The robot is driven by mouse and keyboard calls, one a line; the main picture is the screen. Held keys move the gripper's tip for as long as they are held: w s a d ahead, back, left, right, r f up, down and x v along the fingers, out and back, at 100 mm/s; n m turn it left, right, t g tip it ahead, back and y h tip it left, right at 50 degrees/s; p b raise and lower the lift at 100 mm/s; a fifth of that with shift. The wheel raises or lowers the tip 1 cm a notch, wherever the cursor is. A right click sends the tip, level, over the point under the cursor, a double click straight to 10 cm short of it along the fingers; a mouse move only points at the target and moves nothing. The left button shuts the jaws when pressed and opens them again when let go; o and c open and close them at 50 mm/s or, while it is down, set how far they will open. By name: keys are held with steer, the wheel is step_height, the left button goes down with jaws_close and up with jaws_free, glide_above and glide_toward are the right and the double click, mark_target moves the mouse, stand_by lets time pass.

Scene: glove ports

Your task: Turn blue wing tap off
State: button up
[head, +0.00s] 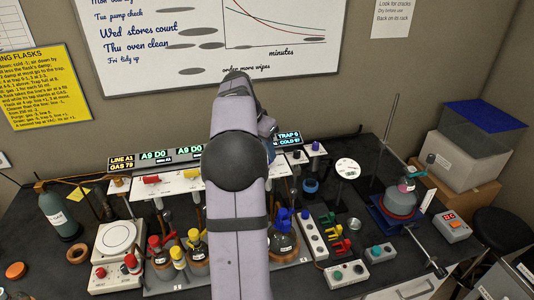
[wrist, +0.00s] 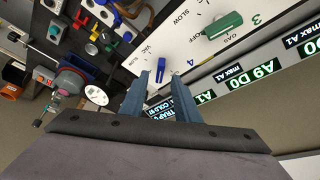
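The blue wing tap (wrist: 160,69) sits on the white panel (wrist: 190,45) in the wrist view. Its wing runs nearly up and down in that picture, with small lettering on the panel around it. My gripper (wrist: 161,76) is open, with one blue-grey finger on each side of the tap. I see a gap at both fingers, and cannot tell whether either touches it. In the head view my arm hides the blue tap and most of my gripper.
A green tap (wrist: 222,26) is beside the blue one on the panel. Red (head: 151,179) and yellow (head: 191,173) taps are further left. Lit displays (wrist: 258,68) line the panel's back edge. A round dial (head: 348,168) and a flask on a blue stand (head: 397,217) are to the right.

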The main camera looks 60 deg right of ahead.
steer(key=shift+p+x, duration=0.5)
steer(key=shift+x, duration=1.2)
steer(key=shift+c, duration=0.6)
jaws_close()
steer(key=shift+m, duration=0.3)
steer(key=m+g+p, duration=0.1)
steer(key=m, duration=0.1)
steer(key=m+p, duration=0.1)
steer(key=m, duration=0.1)
steer(key=shift+w+r+g+y, duration=0.2)
steer(key=shift+g+y, duration=0.1)
steer(key=shift+g, duration=0.1)
steer(key=shift+d+f+m+g+y+p, duration=0.1)
steer(key=shift+m+g+y+p, duration=0.2)
steer(key=shift+m+p, duration=0.9)
